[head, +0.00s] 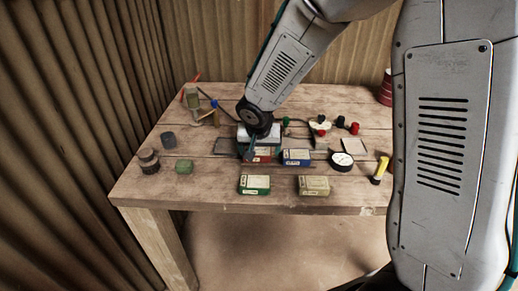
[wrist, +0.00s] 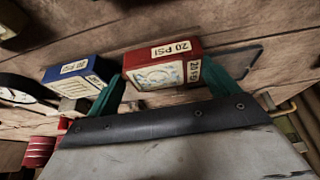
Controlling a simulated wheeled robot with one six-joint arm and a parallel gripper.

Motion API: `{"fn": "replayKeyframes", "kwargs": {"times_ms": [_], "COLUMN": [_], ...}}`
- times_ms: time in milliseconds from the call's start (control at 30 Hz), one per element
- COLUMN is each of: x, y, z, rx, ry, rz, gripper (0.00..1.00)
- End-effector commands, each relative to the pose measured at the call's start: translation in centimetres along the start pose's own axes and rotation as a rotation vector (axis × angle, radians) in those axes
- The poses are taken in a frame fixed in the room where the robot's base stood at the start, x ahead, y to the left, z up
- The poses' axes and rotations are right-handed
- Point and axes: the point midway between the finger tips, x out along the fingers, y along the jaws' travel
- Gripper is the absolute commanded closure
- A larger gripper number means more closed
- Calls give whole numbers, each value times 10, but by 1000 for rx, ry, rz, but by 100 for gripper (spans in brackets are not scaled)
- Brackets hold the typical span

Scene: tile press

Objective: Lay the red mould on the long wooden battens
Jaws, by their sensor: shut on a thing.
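The red mould (head: 260,155) is a small box with a pale label, near the middle of the wooden table. In the wrist view the red mould (wrist: 163,66) lies between the two green fingers of my gripper (wrist: 164,78), with "20 PSI" labels showing. My gripper (head: 254,148) is shut on it. I cannot tell from the pictures whether the mould touches the tabletop. I cannot make out the battens clearly in the head view, where my arm hides part of the table.
A blue mould (head: 296,157) stands close right of the red one. A green mould (head: 254,185) and a beige mould (head: 313,185) lie nearer the front edge. A round gauge (head: 341,160) is to the right. Dark jars (head: 149,160) and a green block (head: 184,166) are left.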

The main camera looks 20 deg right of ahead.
Motion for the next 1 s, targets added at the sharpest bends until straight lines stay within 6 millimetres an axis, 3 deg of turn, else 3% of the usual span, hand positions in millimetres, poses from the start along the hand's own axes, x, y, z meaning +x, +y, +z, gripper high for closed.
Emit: {"fn": "replayKeyframes", "kwargs": {"times_ms": [433, 467, 500, 767, 1000], "x": [9, 10, 10, 8, -26], "y": [2, 2, 2, 3, 2], "z": [3, 4, 4, 2, 1], "rx": [3, 4, 4, 4, 5], "ry": [-1, -2, -2, -1, 3], "rz": [2, 2, 2, 1, -2], "gripper": [45, 10, 0, 0, 0]}}
